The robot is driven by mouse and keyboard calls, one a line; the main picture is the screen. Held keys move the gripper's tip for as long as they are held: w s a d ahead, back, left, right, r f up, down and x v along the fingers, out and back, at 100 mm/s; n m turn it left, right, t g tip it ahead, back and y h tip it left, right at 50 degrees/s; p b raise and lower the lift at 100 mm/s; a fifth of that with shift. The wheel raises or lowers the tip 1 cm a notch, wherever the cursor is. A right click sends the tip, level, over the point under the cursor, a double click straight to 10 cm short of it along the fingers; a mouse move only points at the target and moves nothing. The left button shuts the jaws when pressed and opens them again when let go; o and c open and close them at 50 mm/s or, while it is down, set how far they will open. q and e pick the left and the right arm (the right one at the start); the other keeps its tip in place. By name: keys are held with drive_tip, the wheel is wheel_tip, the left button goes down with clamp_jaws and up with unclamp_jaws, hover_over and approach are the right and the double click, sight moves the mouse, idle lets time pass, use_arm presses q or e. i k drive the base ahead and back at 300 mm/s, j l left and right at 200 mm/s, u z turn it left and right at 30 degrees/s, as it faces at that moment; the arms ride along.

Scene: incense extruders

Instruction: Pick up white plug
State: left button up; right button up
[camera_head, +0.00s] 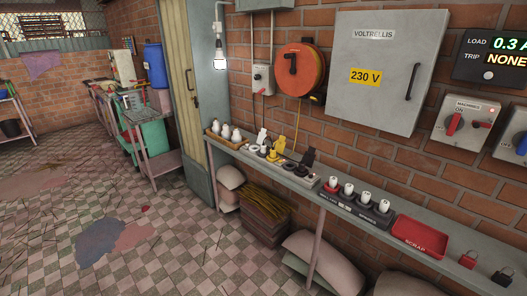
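A white upright piece that looks like the white plug (261,136) stands on the long grey wall shelf (262,166), left of a yellow plug-like piece (277,147) and a black one (307,157). It is small in the picture, so its prongs and any cord cannot be made out. Low round pieces and a strip (297,169) lie in front of these. Neither of my grippers shows in the head view.
Left on the shelf is a tray (226,142) of white bulb-like pieces; to the right are dark holders (357,205) with several white pieces, a red scrap tray (420,236) and padlocks (468,260). Sacks (325,262) lie under the shelf. The tiled floor (180,245) is open.

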sight(262, 147)
drive_tip(key=i+j+z, duration=0.15)
drive_tip(key=i, duration=0.3)
drive_tip(key=i+j+z, duration=0.15)
drive_tip(key=i, duration=0.3)
drive_tip(key=i+j+z, duration=0.15)
drive_tip(key=i, duration=0.3)
drive_tip(key=i+j+z, duration=0.15)
drive_tip(key=i+j, duration=0.2)
drive_tip(key=i, duration=0.05)
